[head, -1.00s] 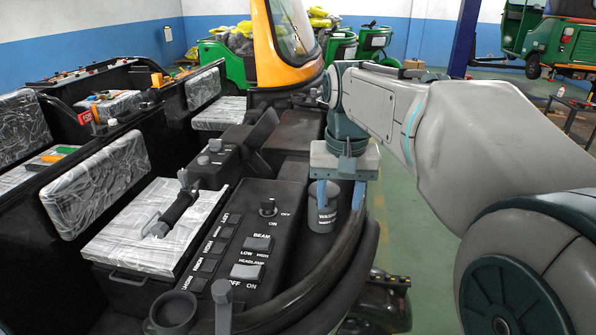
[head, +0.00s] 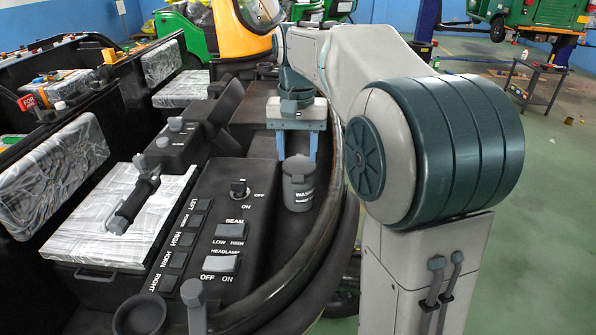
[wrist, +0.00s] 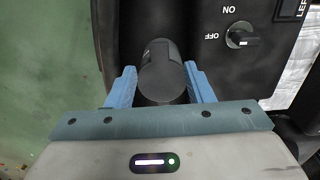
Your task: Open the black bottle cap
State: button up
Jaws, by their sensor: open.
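The dark grey washer bottle (head: 297,192) stands upright at the right edge of the console, with white lettering on its side. Its dark, round cap (head: 298,164) is on top. My gripper (head: 297,156) hangs just above the bottle, pointing down, with its blue fingers spread and their tips near the cap's height. In the wrist view, the round cap (wrist: 163,83) lies between the two blue fingers of my gripper (wrist: 160,69), with gaps on both sides. It is not gripped.
A black console with a knob (head: 238,187) and rocker switches (head: 221,263) lies left of the bottle. A thick dark curved rail (head: 335,215) runs along its right. A wrapped white seat (head: 130,215) with a black lever is farther left.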

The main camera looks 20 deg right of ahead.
aim_at(298, 178)
notch_tip(298, 178, down, 5)
jog(key=shift+f, duration=0.2)
grip_shut()
jog(key=shift+d+r, duration=0.1)
